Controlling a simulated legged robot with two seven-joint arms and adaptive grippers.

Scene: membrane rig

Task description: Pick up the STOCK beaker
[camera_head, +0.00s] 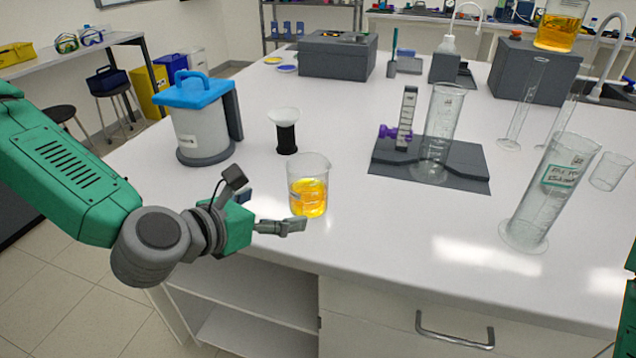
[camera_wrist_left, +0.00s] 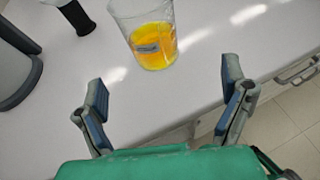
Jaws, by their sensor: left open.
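A glass beaker with yellow-orange liquid (camera_head: 309,196) stands upright on the white bench near its front edge. It also shows in the left wrist view (camera_wrist_left: 153,45), with a small label on its side that I cannot read. My left gripper (camera_head: 285,227) is open and empty, just in front of and slightly left of this beaker. In the left wrist view the open fingers (camera_wrist_left: 165,88) point toward the beaker, which is beyond their tips and not between them. Only a green piece of my right arm shows at the right edge; its gripper is out of view.
A second beaker of orange liquid (camera_head: 559,30) stands on a dark box (camera_head: 534,75). A blue-lidded container (camera_head: 201,125), a black-and-white funnel-like piece (camera_head: 285,131), a dark pad (camera_head: 391,158) with a cylinder (camera_head: 440,120), and a labelled tall cylinder (camera_head: 537,205) stand around. Bench right of the near beaker is clear.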

